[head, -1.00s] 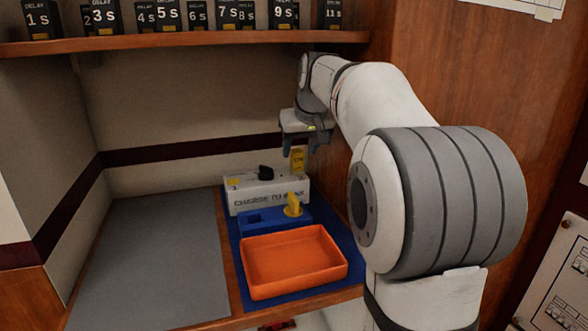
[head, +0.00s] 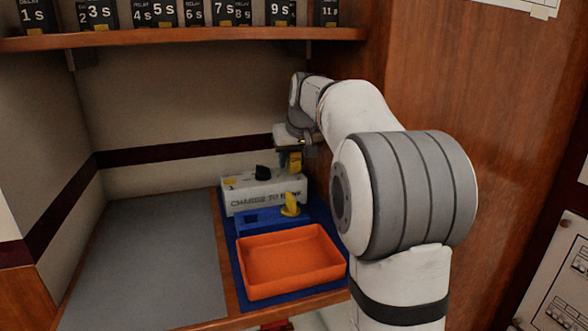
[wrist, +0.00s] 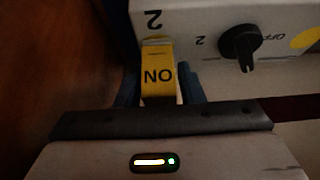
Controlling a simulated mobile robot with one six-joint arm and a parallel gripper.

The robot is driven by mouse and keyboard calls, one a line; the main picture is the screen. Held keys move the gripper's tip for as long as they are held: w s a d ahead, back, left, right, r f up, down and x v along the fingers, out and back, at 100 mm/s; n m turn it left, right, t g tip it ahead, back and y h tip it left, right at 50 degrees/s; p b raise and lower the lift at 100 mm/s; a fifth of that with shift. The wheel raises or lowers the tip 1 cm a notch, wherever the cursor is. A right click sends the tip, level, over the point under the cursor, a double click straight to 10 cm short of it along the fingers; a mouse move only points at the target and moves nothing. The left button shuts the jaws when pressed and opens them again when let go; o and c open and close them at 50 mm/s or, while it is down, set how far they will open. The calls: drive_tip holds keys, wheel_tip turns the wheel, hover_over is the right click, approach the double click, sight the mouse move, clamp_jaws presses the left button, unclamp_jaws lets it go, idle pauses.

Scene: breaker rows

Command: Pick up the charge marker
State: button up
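A yellow tag (wrist: 158,78) marked with dark letters, probably the charge marker, stands at the end of the white charge block (head: 265,192), beside a printed 2. It also shows in the head view (head: 291,161), just below my gripper (head: 291,150). In the wrist view, the dark blue fingers of my gripper (wrist: 160,88) flank the tag, one on each side. Narrow dark gaps seem to show, so the fingers look open around it. Contact is hard to judge in the dim light. The tag's lower end is hidden.
A black knob (wrist: 241,44) sits on the charge block. In front are a blue holder (head: 262,222) with an upright yellow piece (head: 290,205) and an empty orange tray (head: 292,291). A grey mat (head: 160,260) is clear. A shelf (head: 180,43) with delay blocks runs above.

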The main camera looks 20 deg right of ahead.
drive_tip(key=c, duration=0.7)
drive_tip(key=shift+r, duration=0.1)
drive_tip(key=shift+r+p, duration=0.4)
drive_tip(key=shift+r, duration=0.2)
wheel_tip(320, 180, up, 2)
drive_tip(key=shift+r+p, duration=0.25)
drive_tip(key=shift+p, duration=0.4)
drive_tip(key=s, duration=1.8)
drive_tip(key=shift+f, duration=0.2)
